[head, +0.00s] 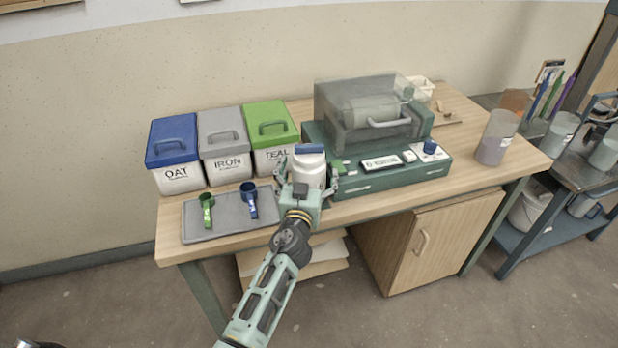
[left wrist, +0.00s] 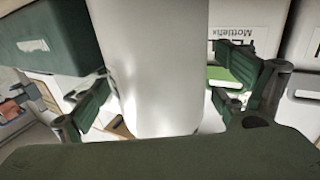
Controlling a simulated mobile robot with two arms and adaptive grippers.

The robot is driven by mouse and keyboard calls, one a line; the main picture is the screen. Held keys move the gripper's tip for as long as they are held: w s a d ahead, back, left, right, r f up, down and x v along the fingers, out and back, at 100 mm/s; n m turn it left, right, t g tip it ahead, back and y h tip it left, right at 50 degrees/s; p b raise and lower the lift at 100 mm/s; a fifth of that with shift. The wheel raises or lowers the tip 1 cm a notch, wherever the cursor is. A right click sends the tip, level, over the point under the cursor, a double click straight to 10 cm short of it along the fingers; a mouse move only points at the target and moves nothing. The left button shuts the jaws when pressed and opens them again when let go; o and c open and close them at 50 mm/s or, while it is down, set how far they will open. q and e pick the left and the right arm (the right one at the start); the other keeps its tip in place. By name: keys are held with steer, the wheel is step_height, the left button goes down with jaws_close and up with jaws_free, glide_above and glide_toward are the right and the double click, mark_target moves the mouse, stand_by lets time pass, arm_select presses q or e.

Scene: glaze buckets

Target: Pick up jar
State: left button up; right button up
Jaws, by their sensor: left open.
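The jar (head: 309,169) is white with a blue lid and stands upright at the table's front, between the TEAL bin and the green machine. My left gripper (head: 310,178) is open, with its fingers on either side of the jar. In the left wrist view the jar (left wrist: 150,60) fills the middle as a pale column between the two green fingers of the gripper (left wrist: 160,100). Small gaps seem to show beside it; I cannot tell whether either finger touches it. The jar's base is hidden behind my gripper in the head view. My right gripper is not in view.
Bins with blue (head: 173,139), grey (head: 223,133) and green (head: 270,125) lids stand at left. A grey tray (head: 225,228) holds a green scoop (head: 206,205) and a blue scoop (head: 249,198). The green machine (head: 372,176) is close right. A beaker (head: 496,140) stands farther right.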

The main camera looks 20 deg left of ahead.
arm_select(q)
steer(key=shift+c, duration=0.5)
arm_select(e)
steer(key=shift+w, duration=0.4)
